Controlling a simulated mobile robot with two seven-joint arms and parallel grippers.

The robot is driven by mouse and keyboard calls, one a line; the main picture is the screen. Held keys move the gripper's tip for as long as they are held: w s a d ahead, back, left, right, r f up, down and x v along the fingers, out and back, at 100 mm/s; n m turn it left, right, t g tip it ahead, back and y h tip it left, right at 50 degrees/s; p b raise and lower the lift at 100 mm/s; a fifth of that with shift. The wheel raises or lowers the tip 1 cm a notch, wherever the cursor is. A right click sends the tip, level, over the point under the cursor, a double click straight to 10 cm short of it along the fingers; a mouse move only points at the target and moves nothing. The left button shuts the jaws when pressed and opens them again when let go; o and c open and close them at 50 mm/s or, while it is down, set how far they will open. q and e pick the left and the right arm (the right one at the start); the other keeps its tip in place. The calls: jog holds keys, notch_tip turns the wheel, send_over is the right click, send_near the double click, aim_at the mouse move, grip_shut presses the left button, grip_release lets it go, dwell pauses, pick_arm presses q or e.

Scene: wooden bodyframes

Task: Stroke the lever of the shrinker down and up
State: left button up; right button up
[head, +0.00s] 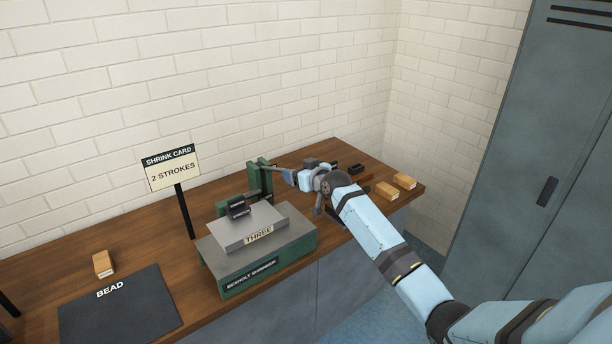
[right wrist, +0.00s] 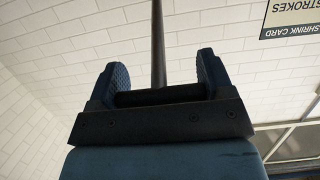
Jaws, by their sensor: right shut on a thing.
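The green shrinker (head: 260,262) stands on the wooden bench, its front labelled as a shrinker. A grey sheet piece (head: 240,232) marked "THREE" lies on its top, at the small dark jaw head. The shrinker's lever (head: 270,168) reaches right from the green upright, roughly level. My right gripper (head: 287,175) is at the lever's outer end. In the right wrist view, my right gripper (right wrist: 160,84) is shut on the lever's dark grip, and the lever's rod (right wrist: 158,45) runs up and away between the fingers. My left gripper is not in view.
A "SHRINK CARD" sign (head: 172,168) reading "2 STROKES" stands behind the shrinker. A dark "BEAD" mat (head: 120,310) and a wooden block (head: 103,264) lie left. More wooden blocks (head: 386,190) lie at the bench's right end. A grey locker (head: 530,170) stands right.

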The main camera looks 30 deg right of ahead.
jog(key=r, duration=0.1)
jog(key=w+r+p, duration=0.1)
jog(key=r, duration=0.1)
jog(key=w+r, duration=0.1)
jog(key=shift+r, duration=0.3)
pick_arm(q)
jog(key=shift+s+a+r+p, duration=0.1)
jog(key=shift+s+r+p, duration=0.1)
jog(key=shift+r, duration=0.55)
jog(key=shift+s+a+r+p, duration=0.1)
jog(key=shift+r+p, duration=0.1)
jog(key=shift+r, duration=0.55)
pick_arm(e)
jog(key=w+r, duration=0.5)
jog(key=shift+w+a+r, duration=0.15)
jog(key=shift+a+r, duration=0.15)
jog(key=shift+r, duration=0.05)
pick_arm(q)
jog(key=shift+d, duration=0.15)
